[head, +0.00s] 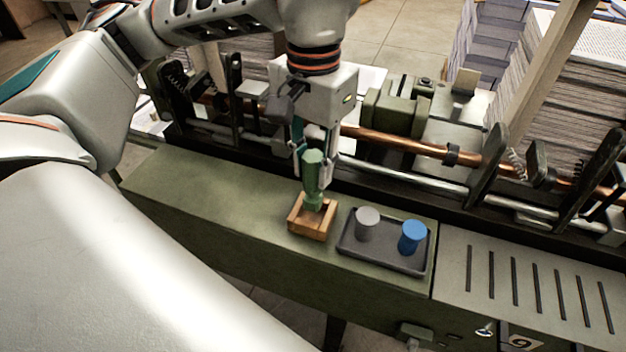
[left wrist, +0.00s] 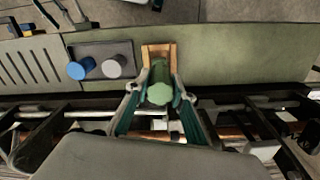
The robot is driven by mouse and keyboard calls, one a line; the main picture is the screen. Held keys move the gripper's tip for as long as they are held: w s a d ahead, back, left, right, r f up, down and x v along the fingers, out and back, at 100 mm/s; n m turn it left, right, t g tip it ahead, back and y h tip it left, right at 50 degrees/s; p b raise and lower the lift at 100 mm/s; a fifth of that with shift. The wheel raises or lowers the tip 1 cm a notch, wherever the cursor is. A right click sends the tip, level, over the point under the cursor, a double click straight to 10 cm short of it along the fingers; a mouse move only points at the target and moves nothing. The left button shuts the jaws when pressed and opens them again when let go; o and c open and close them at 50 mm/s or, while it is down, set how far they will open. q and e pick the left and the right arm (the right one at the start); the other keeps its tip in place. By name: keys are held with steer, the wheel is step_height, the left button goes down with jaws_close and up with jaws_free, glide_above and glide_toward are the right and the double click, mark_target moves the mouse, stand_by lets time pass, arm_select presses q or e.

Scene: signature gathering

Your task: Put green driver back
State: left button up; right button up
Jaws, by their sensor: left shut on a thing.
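The green driver (head: 313,177) stands upright with its handle up. My left gripper (head: 315,172) is shut on its handle. The driver's lower end is at the small wooden holder (head: 312,228); I cannot tell how far inside it is. In the left wrist view the driver's handle (left wrist: 159,86) is seen from its end, between the fingers of my left gripper (left wrist: 160,92). The wooden holder (left wrist: 158,48) shows just beyond it, partly hidden by the driver. My right gripper is not in view.
A dark tray (head: 384,256) beside the holder carries a grey cylinder (head: 367,224) and a blue cylinder (head: 412,237). A copper rod (head: 405,144) and machine frame run behind. The green bench top (head: 200,195) left of the holder is clear. Paper stacks (head: 565,75) stand at the back right.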

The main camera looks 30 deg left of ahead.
mark_target(313, 182)
arm_select(q)
steer(key=shift+f, duration=1.85)
steer(key=shift+f, duration=0.1)
steer(key=o, duration=1.1)
step_height(313, 182, up, 12)
steer(key=shift+r, duration=0.15)
